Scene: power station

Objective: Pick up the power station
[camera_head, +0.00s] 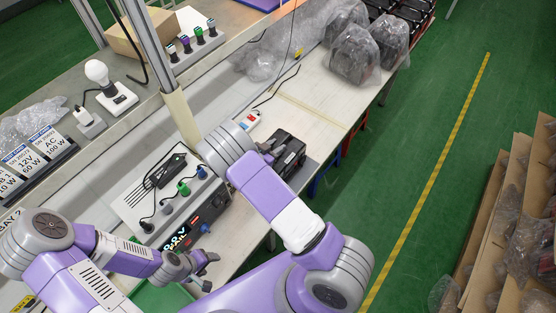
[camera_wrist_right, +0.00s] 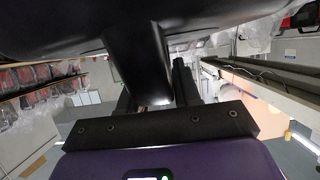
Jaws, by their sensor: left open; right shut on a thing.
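The power station (camera_head: 290,152) is a dark box at the back of the bench, partly hidden by my right arm. My right gripper (camera_head: 270,152) is at its near left side and is shut on a dark part of it, which looks like a handle. In the right wrist view a dark bar (camera_wrist_right: 140,65) runs down to the gripper from a large dark body. I cannot tell whether the power station touches the bench. My left gripper (camera_head: 207,270) is open and empty, close to the near end of a black tester with a lit display (camera_head: 207,222).
Left of the tester is a white panel (camera_head: 132,208) with coloured plugs. A pale post (camera_head: 181,117) stands behind it. A small socket strip (camera_head: 248,121) lies beside the power station. Wrapped dark items (camera_head: 355,52) stand further back. Green floor is open to the right.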

